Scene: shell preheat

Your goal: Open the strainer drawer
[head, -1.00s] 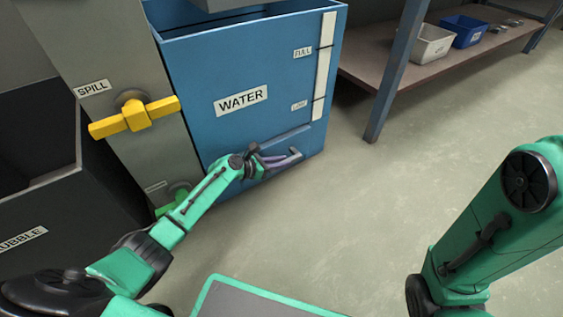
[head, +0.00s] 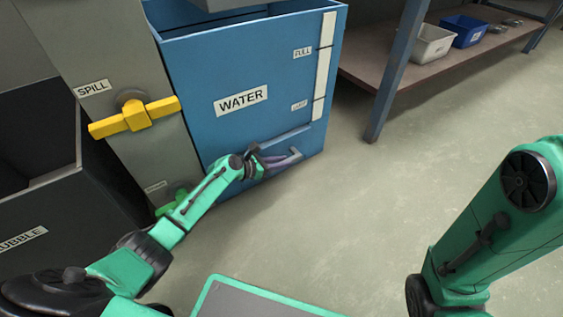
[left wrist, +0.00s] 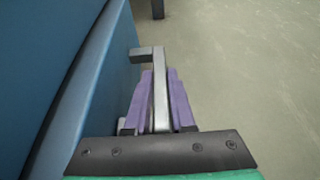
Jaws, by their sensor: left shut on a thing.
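The strainer drawer (head: 302,146) is the low blue front at the foot of the blue water tank (head: 215,75). Its grey bar handle (head: 296,152) stands out from that front. My left gripper (head: 274,160) is at the handle, with its purple fingers on either side of the bar. In the left wrist view the gripper (left wrist: 160,88) is shut on the handle (left wrist: 158,62), and the blue drawer front (left wrist: 112,75) is to the left. I cannot tell whether the drawer stands slightly out. My right arm shows at the right, but its gripper is out of view.
A yellow valve handle (head: 134,115) and a green one (head: 172,200) are on the grey panel left of the tank. A black rubble bin (head: 55,215) is at the far left. A shelf (head: 385,60) stands at the back right. The floor (head: 350,210) before the tank is clear.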

